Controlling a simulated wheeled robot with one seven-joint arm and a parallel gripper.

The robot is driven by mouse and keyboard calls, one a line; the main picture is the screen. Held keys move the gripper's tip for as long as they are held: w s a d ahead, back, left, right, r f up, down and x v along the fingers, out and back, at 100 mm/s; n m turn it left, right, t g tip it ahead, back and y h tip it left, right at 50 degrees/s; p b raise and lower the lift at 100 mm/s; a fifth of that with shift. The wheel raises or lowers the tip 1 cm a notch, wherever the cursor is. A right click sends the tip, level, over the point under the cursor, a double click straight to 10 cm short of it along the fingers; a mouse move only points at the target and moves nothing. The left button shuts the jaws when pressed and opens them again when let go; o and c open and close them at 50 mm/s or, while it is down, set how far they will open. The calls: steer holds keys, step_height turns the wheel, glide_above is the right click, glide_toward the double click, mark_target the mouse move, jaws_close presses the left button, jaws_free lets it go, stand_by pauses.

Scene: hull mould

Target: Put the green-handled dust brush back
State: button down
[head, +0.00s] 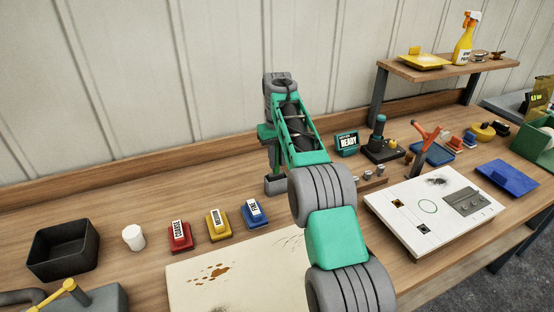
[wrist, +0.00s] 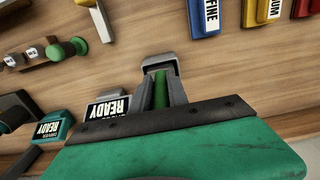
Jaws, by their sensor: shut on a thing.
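My gripper (head: 275,168) is low over the back of the workbench, pointing down, with its fingers shut. In the wrist view my gripper (wrist: 161,92) has the green handle of the dust brush (wrist: 160,88) between its fingers. A grey block-shaped piece (head: 275,185) is directly below the fingers at the bench top, and it also shows past the fingertips in the wrist view (wrist: 158,61). I cannot tell whether it is the brush head or a holder. The bristles are hidden.
Red (head: 180,236), yellow (head: 218,224) and blue (head: 254,214) labelled blocks stand left of my gripper. A READY display (head: 347,143) is to its right. A black bin (head: 63,248) and white cup (head: 133,237) are farther left. A stained panel (head: 225,285) lies in front.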

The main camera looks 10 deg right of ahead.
steer(key=shift+f, duration=0.3)
steer(key=shift+r, duration=0.1)
steer(key=c, duration=1.2)
jaws_free()
